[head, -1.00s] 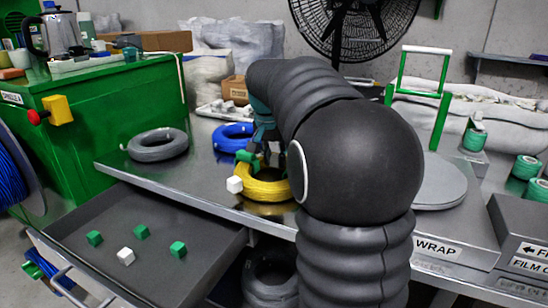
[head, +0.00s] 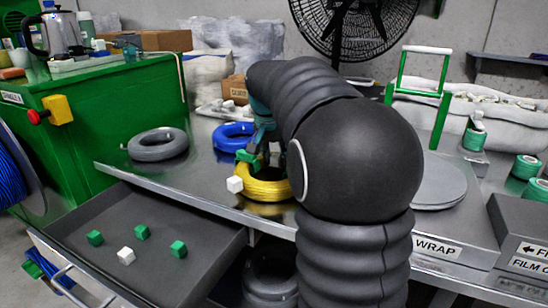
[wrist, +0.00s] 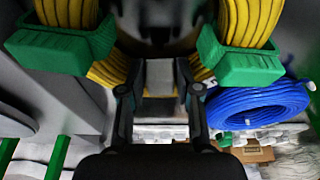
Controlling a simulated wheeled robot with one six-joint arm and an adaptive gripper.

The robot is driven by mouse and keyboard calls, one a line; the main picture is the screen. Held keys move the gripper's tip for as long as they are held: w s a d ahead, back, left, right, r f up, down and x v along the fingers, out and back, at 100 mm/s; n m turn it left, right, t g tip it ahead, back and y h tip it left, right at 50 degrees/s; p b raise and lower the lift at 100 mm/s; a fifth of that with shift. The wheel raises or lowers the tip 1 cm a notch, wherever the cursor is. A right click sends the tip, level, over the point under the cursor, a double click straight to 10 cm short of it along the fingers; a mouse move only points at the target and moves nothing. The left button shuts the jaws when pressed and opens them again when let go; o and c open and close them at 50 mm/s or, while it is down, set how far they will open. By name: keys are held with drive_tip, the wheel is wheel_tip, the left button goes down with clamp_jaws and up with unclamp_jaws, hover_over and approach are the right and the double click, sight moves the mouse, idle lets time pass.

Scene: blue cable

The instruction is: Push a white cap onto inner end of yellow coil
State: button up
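The yellow coil (head: 262,194) lies on the metal table near its front edge. A white cap (head: 235,184) sits at the coil's left outer side. My gripper (head: 260,158) is low over the coil's middle, partly hidden by my arm. A small pale shape (head: 274,158) shows beside the fingers; I cannot tell clearly whether it is a cap on the inner end. Another white cap (head: 126,256) lies in the drawer.
The open drawer (head: 190,262) also holds several green caps (head: 141,232). A blue coil (head: 232,136) lies behind the yellow one, and a grey coil (head: 158,144) lies to the left. A wrapping stand (head: 440,185) stands at right. Clear table lies between the grey and yellow coils.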

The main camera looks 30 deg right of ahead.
sight(275, 156)
drive_tip(key=o, duration=0.5)
drive_tip(key=shift+o, duration=0.2)
drive_tip(key=shift+r, duration=0.2)
drive_tip(key=shift+w+r+p, duration=0.1)
drive_tip(key=shift+r+p, duration=1.7)
drive_tip(key=shift+r, duration=1.6)
drive_tip(key=shift+a, duration=0.1)
